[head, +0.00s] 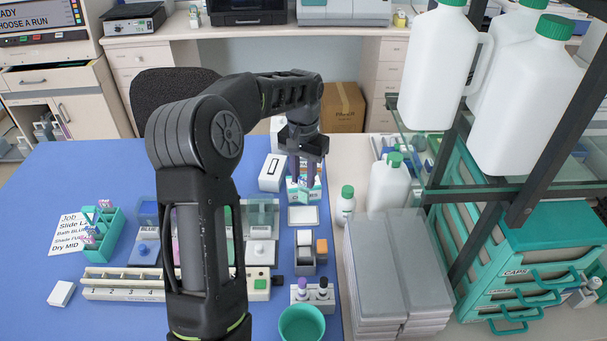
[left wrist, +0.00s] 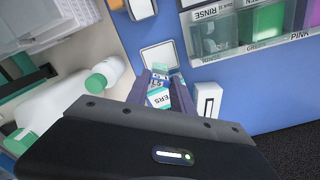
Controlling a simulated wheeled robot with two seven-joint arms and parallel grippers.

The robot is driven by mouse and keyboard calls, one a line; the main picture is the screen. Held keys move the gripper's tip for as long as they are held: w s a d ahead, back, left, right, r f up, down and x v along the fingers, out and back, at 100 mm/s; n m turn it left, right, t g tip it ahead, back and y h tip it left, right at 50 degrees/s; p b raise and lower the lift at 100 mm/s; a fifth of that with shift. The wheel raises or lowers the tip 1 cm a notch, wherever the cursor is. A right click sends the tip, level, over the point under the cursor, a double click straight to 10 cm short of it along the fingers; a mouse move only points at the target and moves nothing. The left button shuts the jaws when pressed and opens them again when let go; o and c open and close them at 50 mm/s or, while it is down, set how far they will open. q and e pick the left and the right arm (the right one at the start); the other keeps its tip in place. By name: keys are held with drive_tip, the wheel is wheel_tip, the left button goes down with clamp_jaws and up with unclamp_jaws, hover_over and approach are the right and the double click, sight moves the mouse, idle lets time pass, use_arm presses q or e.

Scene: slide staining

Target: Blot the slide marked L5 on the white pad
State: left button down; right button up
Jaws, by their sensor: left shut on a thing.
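My left gripper (head: 304,180) reaches out over the back right of the blue mat. In the left wrist view its purple fingers (left wrist: 161,88) are shut on a slide (left wrist: 157,82), whose label seems to read L5. The slide's clear end points towards the white pad (left wrist: 158,56), a flat square on the mat. In the head view the white pad (head: 303,215) lies just in front of the gripper. The slide appears above the mat, short of the pad in the wrist view; its exact height cannot be told. My right gripper is out of view.
A white and teal box (head: 315,188) stands behind the fingers, and a white box (head: 271,172) to their left. A green-capped bottle (head: 345,204) is to the right. Staining baths (head: 262,215) stand left of the pad, a slide rack (head: 98,235) far left.

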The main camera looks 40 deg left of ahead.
use_arm(q)
drive_tip(key=shift+f, duration=0.15)
drive_tip(key=shift+f, duration=0.95)
drive_tip(key=shift+f+b, duration=0.8)
drive_tip(key=shift+f, duration=0.05)
